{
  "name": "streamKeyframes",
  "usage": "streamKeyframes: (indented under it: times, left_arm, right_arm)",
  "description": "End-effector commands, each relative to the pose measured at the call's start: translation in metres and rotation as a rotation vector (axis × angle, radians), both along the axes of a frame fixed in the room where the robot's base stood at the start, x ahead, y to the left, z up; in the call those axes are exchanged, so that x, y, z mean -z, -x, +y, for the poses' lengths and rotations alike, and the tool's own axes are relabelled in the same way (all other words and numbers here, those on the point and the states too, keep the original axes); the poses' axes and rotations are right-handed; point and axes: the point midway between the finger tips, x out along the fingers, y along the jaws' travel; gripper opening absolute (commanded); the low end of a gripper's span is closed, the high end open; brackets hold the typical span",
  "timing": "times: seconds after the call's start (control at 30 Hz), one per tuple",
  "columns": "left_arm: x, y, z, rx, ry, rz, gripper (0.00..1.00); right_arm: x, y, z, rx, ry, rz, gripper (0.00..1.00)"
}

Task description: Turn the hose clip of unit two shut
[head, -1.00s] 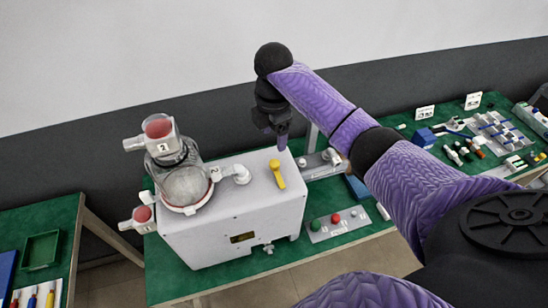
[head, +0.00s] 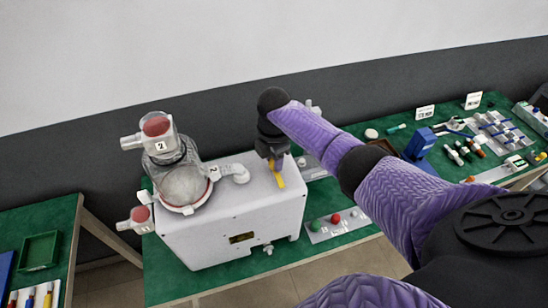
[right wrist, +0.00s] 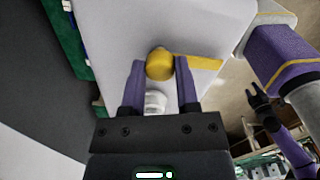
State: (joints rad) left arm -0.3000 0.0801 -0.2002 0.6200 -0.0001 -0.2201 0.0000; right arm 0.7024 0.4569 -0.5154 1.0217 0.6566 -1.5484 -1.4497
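Unit two is a white pump box (head: 205,237) with a clear canister (head: 184,186) and "2" labels. A yellow lever (head: 279,181), apparently the hose clip, is on its top near the right end; its round hub (right wrist: 160,65) shows in the right wrist view, with the bar pointing right. My right gripper (head: 273,164) is down over the lever. In the right wrist view its two fingers (right wrist: 160,68) are apart, one on each side of the hub; contact is unclear. My left gripper (right wrist: 258,95) shows small at the right of that view, fingers apart, apparently empty.
A panel with green and red buttons (head: 337,221) lies right of the box. A white hose elbow (head: 240,173) stands on the box top. A green tray (head: 40,250) is on the left table. Tools and a blue block (head: 420,143) lie on the right table.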

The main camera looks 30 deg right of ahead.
Motion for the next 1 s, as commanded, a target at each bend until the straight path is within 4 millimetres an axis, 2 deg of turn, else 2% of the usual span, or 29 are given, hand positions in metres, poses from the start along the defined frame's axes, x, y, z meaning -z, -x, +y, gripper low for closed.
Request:
streamKeyframes:
  times: [0.03,0.17,0.57,0.77,1.0]
  left_arm:
    - [0.000,0.000,0.000,0.000,0.000,0.000,0.59]
    - [0.000,0.000,0.000,0.000,0.000,0.000,0.59]
    - [-0.005,0.000,0.000,-0.001,0.000,-0.001,0.59]
    - [-0.014,0.000,0.000,-0.001,0.000,-0.001,0.59]
    - [-0.028,-0.001,0.000,0.000,0.000,-0.001,0.59]
  right_arm:
    - [0.000,0.000,0.000,0.000,0.000,0.000,0.27]
    - [0.000,0.000,0.000,0.000,0.000,0.000,0.00]
    - [-0.001,0.000,0.000,0.047,-0.001,0.001,0.00]
    - [-0.003,0.000,0.001,0.170,-0.002,0.001,0.00]
    - [-0.003,0.000,0.001,0.391,-0.003,0.001,0.00]
